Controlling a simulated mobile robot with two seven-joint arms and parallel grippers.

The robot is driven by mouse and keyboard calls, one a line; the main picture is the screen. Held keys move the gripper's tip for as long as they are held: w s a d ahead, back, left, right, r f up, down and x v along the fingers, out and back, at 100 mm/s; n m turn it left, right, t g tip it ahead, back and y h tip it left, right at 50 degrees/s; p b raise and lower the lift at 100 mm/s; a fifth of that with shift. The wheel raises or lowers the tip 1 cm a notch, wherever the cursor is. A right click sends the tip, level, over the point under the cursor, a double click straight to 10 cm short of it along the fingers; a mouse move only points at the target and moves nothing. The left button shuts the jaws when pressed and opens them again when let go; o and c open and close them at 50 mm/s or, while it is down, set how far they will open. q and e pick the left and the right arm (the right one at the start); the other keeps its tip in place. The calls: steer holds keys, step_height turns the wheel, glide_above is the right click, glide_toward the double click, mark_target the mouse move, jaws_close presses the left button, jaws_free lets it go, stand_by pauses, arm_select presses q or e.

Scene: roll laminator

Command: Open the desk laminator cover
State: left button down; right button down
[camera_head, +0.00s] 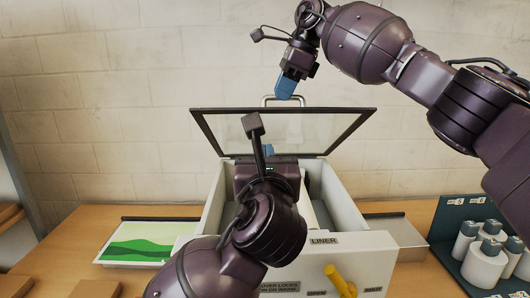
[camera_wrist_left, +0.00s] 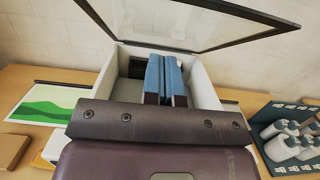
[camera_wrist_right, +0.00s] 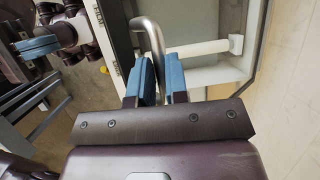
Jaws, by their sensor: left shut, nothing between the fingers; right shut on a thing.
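The laminator is a pale box (camera_head: 350,215) on the desk. Its cover (camera_head: 320,130), a clear pane in a dark frame, stands raised above the box in the head view, with a metal handle (camera_head: 268,99) on its upper edge. My right gripper (camera_head: 287,88) is at that handle; in the right wrist view its blue fingers (camera_wrist_right: 158,80) are shut on the curved handle (camera_wrist_right: 148,35). A yellow lever (camera_head: 338,279) is on the front panel.
A green-and-white print (camera_head: 140,242) lies on the left of the desk. A dark rack with several white bottles (camera_head: 485,262) stands at the right. Brown blocks (camera_head: 95,289) sit at the front left. A grey tray (camera_head: 395,228) adjoins the laminator's right side.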

arm_select(q)
glide_toward(263, 111)
steer(key=w+f, duration=0.2)
steer(key=w, duration=0.2)
arm_select(e)
steer(key=shift+w+d+f, duration=0.1)
steer(key=shift+w+f, duration=0.05)
steer(key=shift+f, duration=0.15)
arm_select(q)
steer(key=shift+w+d+r, duration=0.1)
steer(key=shift+w+r, duration=1.15)
steer(key=shift+r, duration=0.15)
steer(key=shift+r, duration=0.1)
